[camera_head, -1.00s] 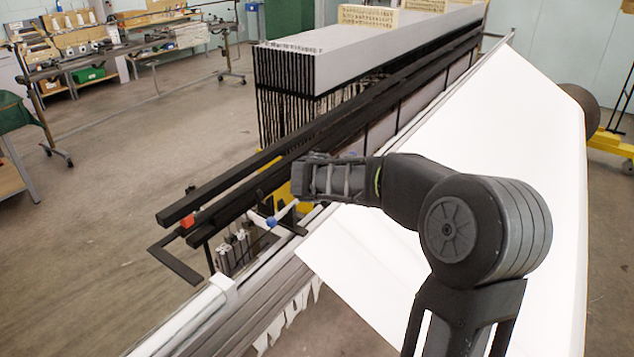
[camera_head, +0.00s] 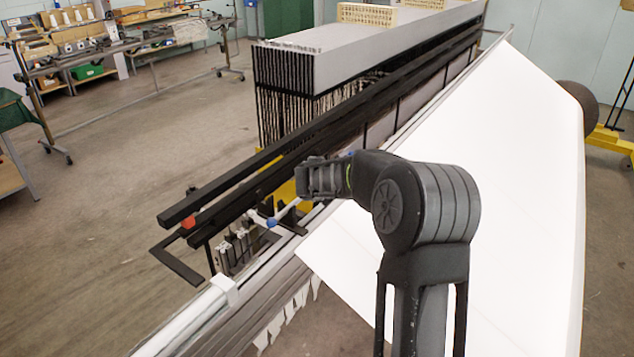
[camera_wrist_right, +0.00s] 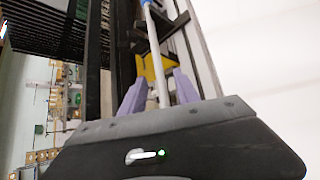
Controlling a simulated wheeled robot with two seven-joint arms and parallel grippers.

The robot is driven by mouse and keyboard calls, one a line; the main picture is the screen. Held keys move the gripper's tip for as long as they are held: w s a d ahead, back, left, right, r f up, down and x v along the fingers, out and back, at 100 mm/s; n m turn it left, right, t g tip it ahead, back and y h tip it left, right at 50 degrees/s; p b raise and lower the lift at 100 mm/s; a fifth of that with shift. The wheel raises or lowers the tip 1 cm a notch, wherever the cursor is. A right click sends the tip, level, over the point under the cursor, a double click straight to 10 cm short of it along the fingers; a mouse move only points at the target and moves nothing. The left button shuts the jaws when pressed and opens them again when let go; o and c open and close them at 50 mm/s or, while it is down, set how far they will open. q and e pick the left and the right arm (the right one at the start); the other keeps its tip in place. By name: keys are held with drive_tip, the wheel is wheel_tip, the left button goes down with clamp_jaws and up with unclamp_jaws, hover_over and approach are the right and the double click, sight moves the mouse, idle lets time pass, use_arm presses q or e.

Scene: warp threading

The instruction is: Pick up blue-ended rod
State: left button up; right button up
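The blue-ended rod (camera_head: 287,211) is a thin pale rod low on the loom's near end, with a blue ball (camera_head: 271,222) at its lower left end. My right gripper (camera_head: 318,180) is just above and to the right of it in the head view; its fingertips are hard to make out there. In the right wrist view the pale rod (camera_wrist_right: 158,60) runs up between the two purple fingers of my right gripper (camera_wrist_right: 159,84), with a blue end at the top edge. The fingers stand apart, with visible gaps beside the rod. My left gripper is not in view.
Long black beams (camera_head: 240,186) and a grey-topped block of hanging frames (camera_head: 300,62) lie behind the rod. A white sheet (camera_head: 480,180) slopes under my right arm. A red piece (camera_head: 188,222) sits at the beam ends.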

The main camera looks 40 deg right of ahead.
drive_tip(key=shift+w+d+f, duration=0.1)
drive_tip(key=shift+d+f, duration=0.1)
idle(0.5)
clamp_jaws()
idle(1.2)
